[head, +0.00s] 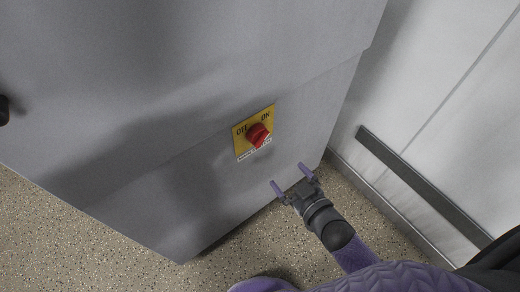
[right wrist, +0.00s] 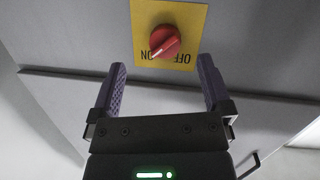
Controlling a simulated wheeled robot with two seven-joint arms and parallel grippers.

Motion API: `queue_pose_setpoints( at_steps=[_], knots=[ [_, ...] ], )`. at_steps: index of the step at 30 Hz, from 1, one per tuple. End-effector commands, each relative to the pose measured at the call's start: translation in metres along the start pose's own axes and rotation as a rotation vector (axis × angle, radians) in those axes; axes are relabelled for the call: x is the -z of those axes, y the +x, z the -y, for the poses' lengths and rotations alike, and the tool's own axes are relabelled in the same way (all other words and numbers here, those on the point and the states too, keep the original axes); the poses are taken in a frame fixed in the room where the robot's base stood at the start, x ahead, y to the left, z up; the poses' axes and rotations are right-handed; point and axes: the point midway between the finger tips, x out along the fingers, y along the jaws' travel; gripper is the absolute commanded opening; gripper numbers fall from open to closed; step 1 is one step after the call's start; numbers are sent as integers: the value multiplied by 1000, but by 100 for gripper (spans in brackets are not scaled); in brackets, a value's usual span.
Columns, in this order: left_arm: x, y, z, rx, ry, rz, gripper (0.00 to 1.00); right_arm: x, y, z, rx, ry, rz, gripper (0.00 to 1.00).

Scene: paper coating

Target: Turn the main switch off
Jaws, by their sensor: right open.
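The main switch is a red rotary knob (head: 257,135) on a yellow plate (head: 240,143) marked OFF and ON, fixed to the grey cabinet's face. In the head view the knob's narrow grip points toward the upper right, on the ON side. The knob (right wrist: 165,41) also shows in the right wrist view, upside down, just ahead of and between the finger lines. My right gripper (head: 292,175) is open and empty, below and right of the knob and apart from it. Its purple fingers (right wrist: 163,82) also show in the right wrist view. My left gripper is not in view.
The grey cabinet (head: 110,90) fills the left and middle. A white wall (head: 450,90) with a dark rail (head: 410,180) stands on the right. Speckled floor (head: 70,235) lies below. A small dark part (head: 3,109) sticks out at the left edge.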

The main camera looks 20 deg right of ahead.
Motion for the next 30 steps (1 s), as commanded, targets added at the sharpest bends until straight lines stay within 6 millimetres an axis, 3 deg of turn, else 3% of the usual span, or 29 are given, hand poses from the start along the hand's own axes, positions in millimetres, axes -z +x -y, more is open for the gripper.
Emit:
queue_pose_setpoints(
  at_steps=[1, 3, 8, 15, 18, 24, 30],
  knots=[
    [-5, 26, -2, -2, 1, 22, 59, -6, 9, 2, 8, -10, -69, 100],
    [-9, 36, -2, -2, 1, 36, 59, 10, 14, 2, 18, -23, -156, 100],
    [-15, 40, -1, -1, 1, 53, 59, 30, 28, 1, 25, -33, -217, 100],
    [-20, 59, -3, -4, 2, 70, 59, 40, 83, 2, 24, -32, -214, 100],
    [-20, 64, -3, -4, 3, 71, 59, 44, 98, 2, 24, -32, -213, 100],
    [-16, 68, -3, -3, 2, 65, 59, 49, 112, 3, 24, -32, -210, 100],
    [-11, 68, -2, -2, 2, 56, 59, 50, 112, 3, 24, -32, -209, 100]
  ],
)
